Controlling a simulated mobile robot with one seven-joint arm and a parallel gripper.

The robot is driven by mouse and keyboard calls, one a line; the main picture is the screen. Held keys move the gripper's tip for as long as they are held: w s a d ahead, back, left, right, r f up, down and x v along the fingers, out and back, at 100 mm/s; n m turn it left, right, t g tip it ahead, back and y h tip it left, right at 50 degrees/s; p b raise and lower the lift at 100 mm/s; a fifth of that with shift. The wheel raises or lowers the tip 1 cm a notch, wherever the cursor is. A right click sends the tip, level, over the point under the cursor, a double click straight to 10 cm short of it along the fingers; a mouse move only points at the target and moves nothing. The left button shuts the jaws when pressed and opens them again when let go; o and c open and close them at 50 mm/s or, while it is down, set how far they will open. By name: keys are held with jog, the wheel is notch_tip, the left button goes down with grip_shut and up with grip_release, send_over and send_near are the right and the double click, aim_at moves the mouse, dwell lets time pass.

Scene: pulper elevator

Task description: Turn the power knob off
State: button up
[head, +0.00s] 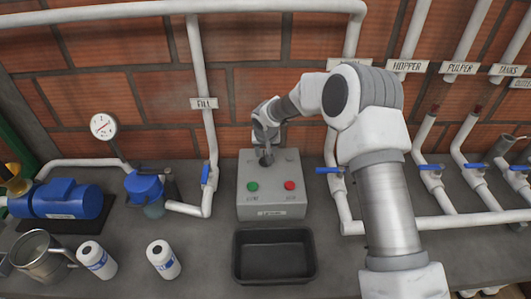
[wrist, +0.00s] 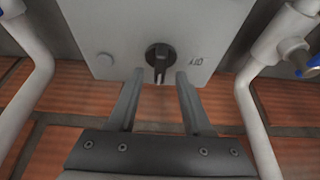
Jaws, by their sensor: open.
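The grey control box (head: 272,203) stands on the counter against the brick wall. It has a green button (head: 252,186) and a red button (head: 289,185) on its face. The dark power knob (wrist: 158,54) is on the box in the wrist view, with a small marking beside it. In the head view the knob (head: 266,159) is partly covered by my gripper (head: 267,143). In the wrist view my gripper (wrist: 160,76) is open, with one finger on each side of the knob's near end. I cannot tell whether the fingers touch it.
A black tray (head: 273,282) lies in front of the box. White pipes with blue valve handles (head: 206,174) stand on both sides of it. A blue pump (head: 62,199), a metal mug (head: 42,258) and two white bottles (head: 163,260) are at the left.

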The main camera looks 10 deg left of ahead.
jog(key=shift+x, duration=0.85)
grip_shut()
